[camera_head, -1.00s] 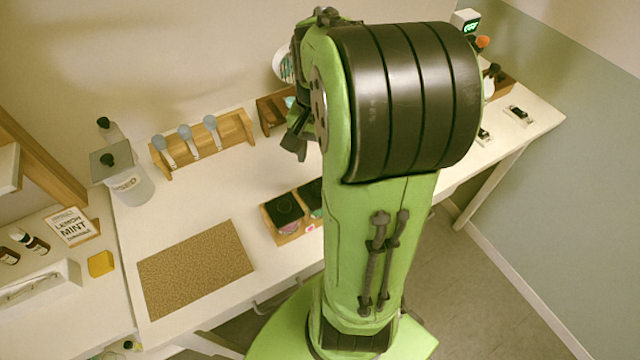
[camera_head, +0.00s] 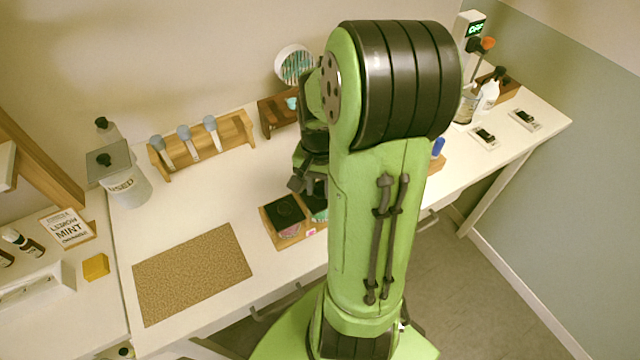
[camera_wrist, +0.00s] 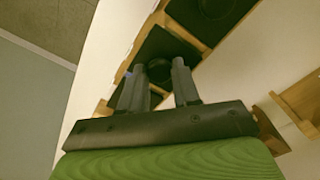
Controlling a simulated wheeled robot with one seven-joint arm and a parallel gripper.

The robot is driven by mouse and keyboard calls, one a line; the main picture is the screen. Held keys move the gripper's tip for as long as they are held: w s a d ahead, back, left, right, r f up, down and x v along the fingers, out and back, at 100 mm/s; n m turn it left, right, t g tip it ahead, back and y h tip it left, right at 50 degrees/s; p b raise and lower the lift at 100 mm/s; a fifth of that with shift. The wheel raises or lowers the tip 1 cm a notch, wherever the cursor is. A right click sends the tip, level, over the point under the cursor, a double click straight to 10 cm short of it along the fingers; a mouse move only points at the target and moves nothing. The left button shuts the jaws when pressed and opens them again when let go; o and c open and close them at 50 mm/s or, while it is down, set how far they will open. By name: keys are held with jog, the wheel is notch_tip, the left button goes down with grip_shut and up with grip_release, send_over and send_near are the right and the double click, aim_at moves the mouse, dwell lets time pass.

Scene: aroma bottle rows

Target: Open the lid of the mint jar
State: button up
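A wooden tray (camera_head: 271,234) on the table holds jars with square black lids. The left jar (camera_head: 290,231) has pinkish contents. The jar to its right (camera_head: 321,214) shows green contents, looks like the mint jar, and is partly hidden by my arm. My gripper (camera_head: 308,186) points down above this right jar. In the wrist view, my gripper (camera_wrist: 157,72) has its two fingers apart, with the round knob of a black lid (camera_wrist: 160,45) showing between and beyond the tips. I cannot tell whether the fingers touch the knob. The lid looks seated.
The neighbouring black lid (camera_wrist: 207,18) is close by in the wrist view. A cork mat (camera_head: 192,272) lies at the left. The white table between them is clear.

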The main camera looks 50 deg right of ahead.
grip_shut()
jog(key=shift+r, duration=0.1)
